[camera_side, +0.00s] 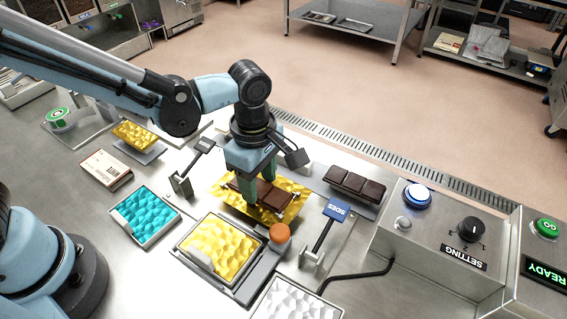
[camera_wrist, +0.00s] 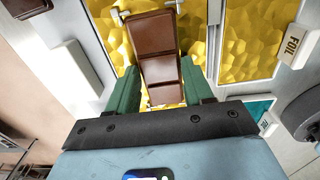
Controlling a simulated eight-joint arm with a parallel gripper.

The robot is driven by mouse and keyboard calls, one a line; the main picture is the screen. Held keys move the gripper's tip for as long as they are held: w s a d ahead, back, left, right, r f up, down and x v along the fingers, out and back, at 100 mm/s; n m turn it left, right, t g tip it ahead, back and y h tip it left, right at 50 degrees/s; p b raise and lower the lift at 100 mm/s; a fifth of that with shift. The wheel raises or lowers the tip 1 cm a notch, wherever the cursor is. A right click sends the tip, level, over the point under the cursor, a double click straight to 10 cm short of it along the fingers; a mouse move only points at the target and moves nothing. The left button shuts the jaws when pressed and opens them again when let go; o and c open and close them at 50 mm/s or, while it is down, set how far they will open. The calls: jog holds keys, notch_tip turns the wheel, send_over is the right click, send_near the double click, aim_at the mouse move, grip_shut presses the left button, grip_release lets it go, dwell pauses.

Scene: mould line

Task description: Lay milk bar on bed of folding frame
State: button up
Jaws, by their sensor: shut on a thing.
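The milk bar (camera_side: 279,213), brown and segmented, is between the green fingers of my gripper (camera_side: 257,188). It lies low over a crinkled gold foil sheet (camera_side: 295,204) on the bed of the folding frame. I cannot tell if the bar touches the foil. In the wrist view the bar (camera_wrist: 155,48) runs up the picture between the fingers of my gripper (camera_wrist: 160,92), with gold foil (camera_wrist: 192,45) behind it. The bed itself is mostly hidden by the foil and my gripper. The frame's blue-labelled side lever (camera_side: 322,237) and an orange knob (camera_side: 280,233) stand near the front.
A darker bar (camera_side: 354,186) lies to the right. Gold (camera_side: 217,249), teal (camera_side: 144,214) and white (camera_side: 292,301) foil trays stand in front and left. A control box with a SETTING knob (camera_side: 471,229) and blue button (camera_side: 418,196) is at the right.

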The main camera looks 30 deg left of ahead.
jog(key=o, duration=1.1)
notch_tip(320, 180, up, 12)
jog(key=s+a+m+t, duration=0.1)
jog(key=a+m+t, duration=0.1)
jog(key=a+m, duration=0.4)
jog(key=s+a+f+m+t, duration=0.1)
jog(key=a+m+t, duration=0.1)
jog(key=a+m, duration=0.4)
jog(key=s+a+f+m+t, duration=0.1)
jog(key=a+m+t, duration=0.2)
jog(key=a+m, duration=0.3)
jog(key=shift+s+f, duration=0.2)
jog(key=shift+s, duration=0.2)
